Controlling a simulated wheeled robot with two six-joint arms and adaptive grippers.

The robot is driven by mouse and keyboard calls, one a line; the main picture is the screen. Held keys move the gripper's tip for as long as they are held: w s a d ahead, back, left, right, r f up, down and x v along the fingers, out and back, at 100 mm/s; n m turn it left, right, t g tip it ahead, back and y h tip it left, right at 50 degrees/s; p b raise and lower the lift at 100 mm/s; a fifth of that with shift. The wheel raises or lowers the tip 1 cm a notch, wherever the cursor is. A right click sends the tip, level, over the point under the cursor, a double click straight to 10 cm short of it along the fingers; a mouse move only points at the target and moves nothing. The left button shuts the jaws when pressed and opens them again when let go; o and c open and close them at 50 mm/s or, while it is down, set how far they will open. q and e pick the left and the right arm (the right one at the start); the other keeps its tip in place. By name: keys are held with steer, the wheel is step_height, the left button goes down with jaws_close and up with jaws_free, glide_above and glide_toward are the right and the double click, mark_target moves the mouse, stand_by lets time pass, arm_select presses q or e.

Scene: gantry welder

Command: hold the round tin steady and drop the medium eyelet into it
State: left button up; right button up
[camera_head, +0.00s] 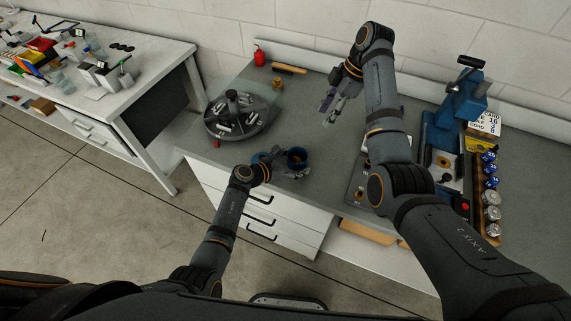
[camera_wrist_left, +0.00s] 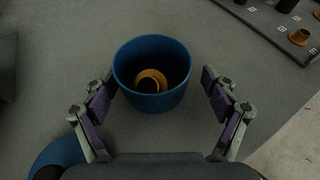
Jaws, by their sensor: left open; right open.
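The round tin is an open blue cup (camera_head: 297,164) on the grey bench, and it shows in the left wrist view (camera_wrist_left: 150,103). A brass eyelet (camera_wrist_left: 152,76) lies inside it; I cannot tell whether it is the medium one. My left gripper (camera_wrist_left: 158,80) is open, with one finger on each side of the tin and visible gaps between. In the head view my left gripper (camera_head: 284,168) is low at the bench's front edge. My right gripper (camera_head: 333,106) is open above the bench, behind and right of the tin, with nothing visible in it.
A dark round carousel (camera_head: 238,118) stands left of the tin. Another blue round thing (camera_wrist_left: 58,152) is at lower left in the wrist view. A dark board (camera_wrist_left: 285,30) with brass eyelets lies to the right. A blue press (camera_head: 452,120) stands further right.

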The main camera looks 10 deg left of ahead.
arm_select(q)
steer(key=v, duration=0.9)
steer(key=shift+s+a, duration=0.1)
steer(key=shift+s, duration=0.1)
steer(key=shift+s+a+r, duration=0.25)
steer(key=shift+s+a, duration=0.1)
